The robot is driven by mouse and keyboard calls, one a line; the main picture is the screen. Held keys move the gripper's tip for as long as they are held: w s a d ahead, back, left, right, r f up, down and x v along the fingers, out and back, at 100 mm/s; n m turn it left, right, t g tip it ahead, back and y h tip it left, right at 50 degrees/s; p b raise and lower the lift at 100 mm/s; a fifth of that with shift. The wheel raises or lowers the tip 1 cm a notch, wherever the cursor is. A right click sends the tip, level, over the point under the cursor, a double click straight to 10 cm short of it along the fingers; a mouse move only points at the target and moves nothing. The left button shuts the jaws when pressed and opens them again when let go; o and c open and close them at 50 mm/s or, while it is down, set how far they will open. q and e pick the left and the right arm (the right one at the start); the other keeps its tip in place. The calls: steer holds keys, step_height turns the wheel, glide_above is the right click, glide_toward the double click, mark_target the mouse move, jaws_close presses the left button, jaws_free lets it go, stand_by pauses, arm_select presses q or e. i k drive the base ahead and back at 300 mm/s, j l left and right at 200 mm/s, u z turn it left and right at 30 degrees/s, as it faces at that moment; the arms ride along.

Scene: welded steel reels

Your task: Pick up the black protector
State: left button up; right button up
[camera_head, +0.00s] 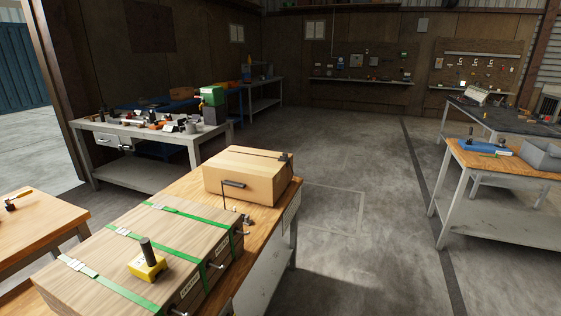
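A dark bar (233,184) shows on the box's near side. I cannot tell for certain which of them is the black protector. Neither of my grippers is in view, so nothing is seen held.
A long wooden crate (110,247) with green straps lies on the same bench (263,221). A yellow block with a black upright cylinder (147,263) stands on it. Small metal parts lie between crate and box. Open concrete floor (355,200) lies to the right.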

mark_target(282, 158)
steer(key=i+l+u, duration=0.3)
steer(key=i+l, duration=0.75)
steer(key=i, duration=0.25)
steer(key=i+l+u, duration=0.3)
steer(key=i+l, duration=0.9)
steer(key=l, duration=0.1)
